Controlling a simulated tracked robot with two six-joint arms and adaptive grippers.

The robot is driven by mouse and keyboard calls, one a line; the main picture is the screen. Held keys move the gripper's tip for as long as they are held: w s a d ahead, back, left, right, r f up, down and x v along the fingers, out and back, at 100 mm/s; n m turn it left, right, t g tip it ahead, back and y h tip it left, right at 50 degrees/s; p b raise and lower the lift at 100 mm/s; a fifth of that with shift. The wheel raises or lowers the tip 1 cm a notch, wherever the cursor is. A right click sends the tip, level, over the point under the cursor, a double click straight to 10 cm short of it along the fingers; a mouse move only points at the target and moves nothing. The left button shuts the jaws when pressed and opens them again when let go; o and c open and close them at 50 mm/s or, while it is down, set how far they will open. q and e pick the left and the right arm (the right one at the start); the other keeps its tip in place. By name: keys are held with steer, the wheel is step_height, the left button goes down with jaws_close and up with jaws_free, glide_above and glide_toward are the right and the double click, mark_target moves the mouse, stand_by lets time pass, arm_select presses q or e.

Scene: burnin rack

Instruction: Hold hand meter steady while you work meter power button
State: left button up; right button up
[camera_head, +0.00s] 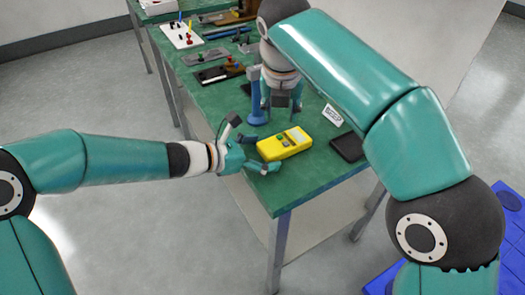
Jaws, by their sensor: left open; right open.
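The hand meter (270,152) is a yellow block with a grey panel on its top face, lying near the front end of the green bench. My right gripper (281,104) is open and points down over the bench, just behind the meter. Its fingertips are small and partly hard to make out.
A black tray (348,147) and a white label card (332,115) are to the right. A white board (181,36) and other tools lie farther back. The bench's front edge is close.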

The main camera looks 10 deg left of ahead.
arm_select(q)
steer(key=c, duration=1.4)
arm_select(e)
steer(key=shift+c, duration=0.2)
jaws_close()
stand_by(0.9)
stand_by(0.4)
